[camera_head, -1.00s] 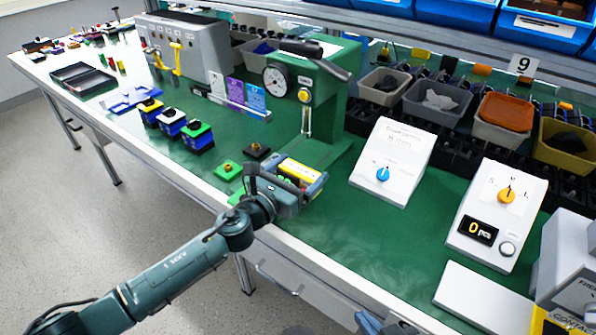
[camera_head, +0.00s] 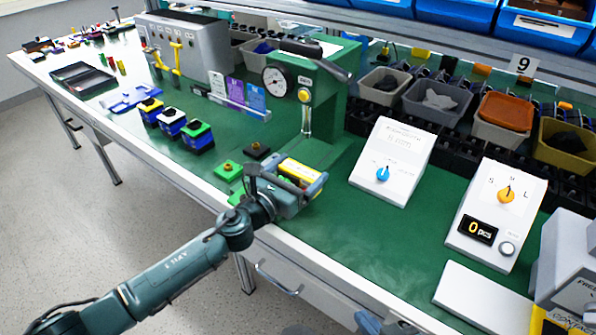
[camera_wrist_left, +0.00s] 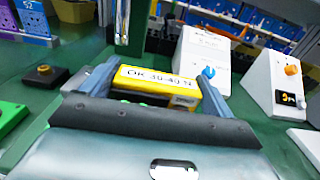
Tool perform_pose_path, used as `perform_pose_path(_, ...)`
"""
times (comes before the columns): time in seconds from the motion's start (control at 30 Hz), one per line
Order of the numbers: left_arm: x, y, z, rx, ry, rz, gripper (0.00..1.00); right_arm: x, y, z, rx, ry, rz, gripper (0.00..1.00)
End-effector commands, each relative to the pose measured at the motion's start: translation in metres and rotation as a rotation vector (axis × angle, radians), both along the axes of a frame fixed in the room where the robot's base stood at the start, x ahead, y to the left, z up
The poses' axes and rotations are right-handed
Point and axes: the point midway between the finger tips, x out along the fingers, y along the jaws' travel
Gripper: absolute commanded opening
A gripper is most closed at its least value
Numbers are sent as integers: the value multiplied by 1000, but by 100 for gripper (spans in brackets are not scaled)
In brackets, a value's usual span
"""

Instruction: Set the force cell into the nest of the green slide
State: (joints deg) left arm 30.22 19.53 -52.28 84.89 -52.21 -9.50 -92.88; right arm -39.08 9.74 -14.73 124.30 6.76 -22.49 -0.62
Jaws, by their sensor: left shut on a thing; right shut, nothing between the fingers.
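The force cell, a block with a yellow top (camera_head: 299,170), is between the fingers of my left gripper (camera_head: 293,183), which is shut on it at the press base. In the left wrist view, the block's yellow label (camera_wrist_left: 157,79) reads "OK 30-40 N" and its lower part is dark. A low green piece with a brass knob (camera_head: 228,170), possibly the green slide, lies left of the gripper; a nest cannot be made out. Another green part (camera_head: 237,195) is partly hidden by my left wrist. My right gripper (camera_head: 374,323) is at the bottom edge, partly cut off, shut and empty.
The green press with a dial (camera_head: 276,81) stands behind the left gripper. A black piece with a knob (camera_head: 258,150) lies near its base. White boxes with a blue knob (camera_head: 383,174) and an orange knob (camera_head: 506,194) stand right. Green mat between them is clear.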

Motion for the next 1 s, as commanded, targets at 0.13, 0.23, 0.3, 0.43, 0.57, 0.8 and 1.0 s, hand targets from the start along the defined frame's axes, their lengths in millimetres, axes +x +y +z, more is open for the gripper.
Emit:
perform_pose_path(0.13,0,0,-3,-1,-3,0,56,0,0,-4,0,0,0,0)
perform_pose_path(0.23,0,0,-6,-1,-3,0,56,0,0,-7,0,0,0,0)
perform_pose_path(0.3,0,0,-7,-1,-3,0,56,0,0,-8,0,0,0,0)
perform_pose_path(0.43,0,0,-11,-1,-3,0,56,0,0,-11,0,0,0,0)
perform_pose_path(0.57,0,0,-14,-1,-3,0,56,0,0,-14,0,0,0,0)
perform_pose_path(0.8,0,0,-17,-1,-3,0,92,0,0,-17,0,0,-1,0)
perform_pose_path(1.0,0,0,-17,0,-1,0,100,0,0,-17,-1,0,0,0)
